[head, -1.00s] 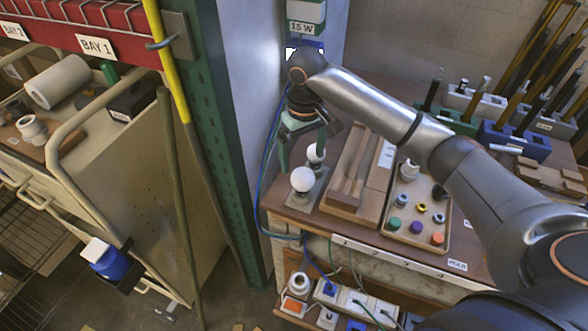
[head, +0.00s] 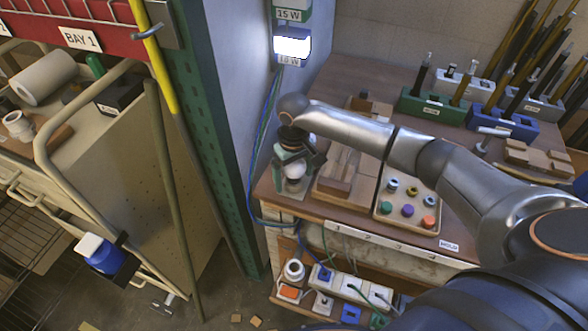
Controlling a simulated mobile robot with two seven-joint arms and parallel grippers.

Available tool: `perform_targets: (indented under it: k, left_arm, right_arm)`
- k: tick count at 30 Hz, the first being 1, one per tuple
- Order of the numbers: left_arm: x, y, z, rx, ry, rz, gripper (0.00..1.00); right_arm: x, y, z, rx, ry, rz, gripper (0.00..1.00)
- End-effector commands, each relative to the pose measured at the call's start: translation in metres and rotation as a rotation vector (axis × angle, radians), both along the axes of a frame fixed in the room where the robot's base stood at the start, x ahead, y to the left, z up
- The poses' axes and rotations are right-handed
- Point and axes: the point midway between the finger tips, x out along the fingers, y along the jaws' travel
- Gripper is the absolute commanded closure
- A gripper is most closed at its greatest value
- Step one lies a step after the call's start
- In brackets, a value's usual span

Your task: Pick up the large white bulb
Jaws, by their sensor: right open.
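A white round bulb (head: 295,171) stands on a grey base at the left front of the wooden bench. My right gripper (head: 297,165) points down over it, with its green-grey fingers open around the bulb's upper part. I cannot tell whether they touch it. A second white bulb, seen behind it earlier, is now hidden by the gripper. My left gripper is not in view.
A wooden block tray (head: 332,193) and a tray of coloured caps (head: 383,209) lie right of the bulb. A green post (head: 207,130) and a grey wall panel stand close on the left. A bright light box (head: 292,46) hangs above. Tool racks (head: 431,106) line the back.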

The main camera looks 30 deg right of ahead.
Motion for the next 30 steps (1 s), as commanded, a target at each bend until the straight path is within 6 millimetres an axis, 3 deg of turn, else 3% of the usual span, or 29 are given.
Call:
perform_targets:
  k: [7,25,30]
  left_arm:
    - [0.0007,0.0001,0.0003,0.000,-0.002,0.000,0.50]
    - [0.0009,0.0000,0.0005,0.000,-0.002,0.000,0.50]
    - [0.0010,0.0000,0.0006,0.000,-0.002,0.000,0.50]
  right_arm:
    - [0.0001,0.0002,-0.0012,0.000,-0.001,0.001,0.02]
    - [0.0002,0.0001,-0.0007,0.000,-0.001,0.001,0.70]
    - [0.0003,0.0000,-0.0005,0.000,-0.001,0.000,0.72]
